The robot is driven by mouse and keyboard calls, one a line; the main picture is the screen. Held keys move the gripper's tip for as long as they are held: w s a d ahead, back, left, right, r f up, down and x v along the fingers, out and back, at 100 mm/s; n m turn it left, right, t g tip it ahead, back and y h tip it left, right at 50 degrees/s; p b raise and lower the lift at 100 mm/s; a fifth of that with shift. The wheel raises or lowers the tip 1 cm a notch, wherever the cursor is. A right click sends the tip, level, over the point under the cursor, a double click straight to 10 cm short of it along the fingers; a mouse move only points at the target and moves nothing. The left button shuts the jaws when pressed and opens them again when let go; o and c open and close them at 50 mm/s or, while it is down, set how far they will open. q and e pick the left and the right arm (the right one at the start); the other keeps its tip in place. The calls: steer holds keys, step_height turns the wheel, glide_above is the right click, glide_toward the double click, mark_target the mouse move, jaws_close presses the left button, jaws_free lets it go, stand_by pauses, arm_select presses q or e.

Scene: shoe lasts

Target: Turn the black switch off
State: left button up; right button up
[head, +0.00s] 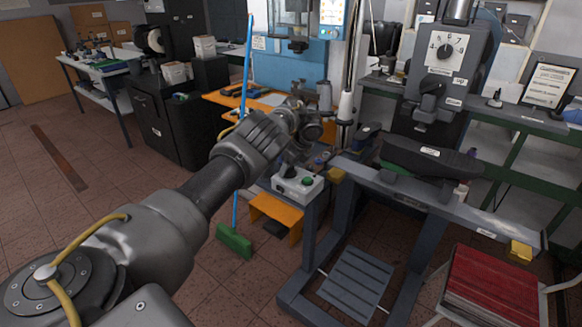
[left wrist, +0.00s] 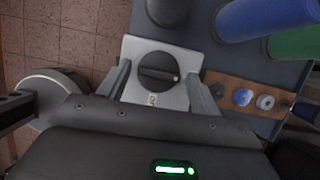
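In the left wrist view the black switch (left wrist: 158,72) is a round rotary knob with a raised grip bar and a pale mark near its right end. It sits on a silver plate (left wrist: 135,50) with partly hidden lettering. My left gripper (left wrist: 157,84) is open, with one finger on each side of the knob and nothing held. I cannot tell how far the fingertips are above the plate. In the head view my left gripper (head: 304,127) is over the small bench, and it seems to hide the switch. My right gripper is not in view.
Blue (left wrist: 265,15) and green (left wrist: 296,41) cylinders stand close by in the wrist view. A blue-handled broom (head: 245,75) stands beside my arm. A machine (head: 445,60) with a numbered dial stands at right.

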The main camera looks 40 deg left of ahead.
arm_select(q)
steer(key=shift+o, duration=0.2)
steer(key=v, duration=1)
steer(key=shift+r, duration=0.35)
steer(key=shift+d+f, duration=0.1)
steer(key=shift+d, duration=0.05)
